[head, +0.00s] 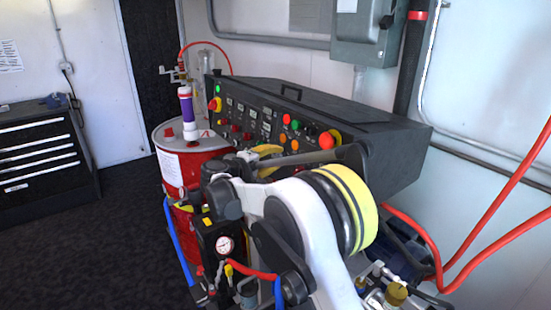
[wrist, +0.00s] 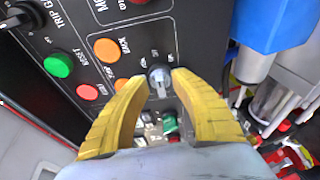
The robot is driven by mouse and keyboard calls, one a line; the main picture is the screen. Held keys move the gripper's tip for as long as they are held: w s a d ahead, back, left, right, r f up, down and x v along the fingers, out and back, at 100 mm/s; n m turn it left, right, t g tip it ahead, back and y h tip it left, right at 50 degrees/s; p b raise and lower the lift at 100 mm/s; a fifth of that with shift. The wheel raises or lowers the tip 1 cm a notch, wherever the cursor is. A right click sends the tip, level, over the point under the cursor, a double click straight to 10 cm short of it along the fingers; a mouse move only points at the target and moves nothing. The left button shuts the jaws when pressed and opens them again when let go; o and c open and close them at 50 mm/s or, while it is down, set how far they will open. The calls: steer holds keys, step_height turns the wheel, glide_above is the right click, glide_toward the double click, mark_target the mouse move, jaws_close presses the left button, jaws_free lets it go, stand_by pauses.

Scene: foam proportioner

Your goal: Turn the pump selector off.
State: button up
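In the wrist view a small silver-grey selector knob (wrist: 159,80) sits on the black panel, with tiny marks around it that I cannot read clearly. Whether it is the pump selector I cannot tell from its label. My gripper (wrist: 159,76) has two yellow fingers, apart, one on each side of the knob. The knob's narrow handle shows between the tips with a gap around it; contact is not clear. In the head view my gripper (head: 264,161) is at the panel front, mostly hidden by my arm, and the knob is hidden there.
The black control console (head: 340,125) carries several buttons and knobs. Near my fingers are an orange button (wrist: 107,49), a red button (wrist: 87,91) and a green button (wrist: 58,65). A red drum (head: 200,155) stands left of my arm. Hoses and a gauge (head: 225,245) lie below.

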steer(key=v, duration=1.2)
steer(key=shift+f, duration=0.1)
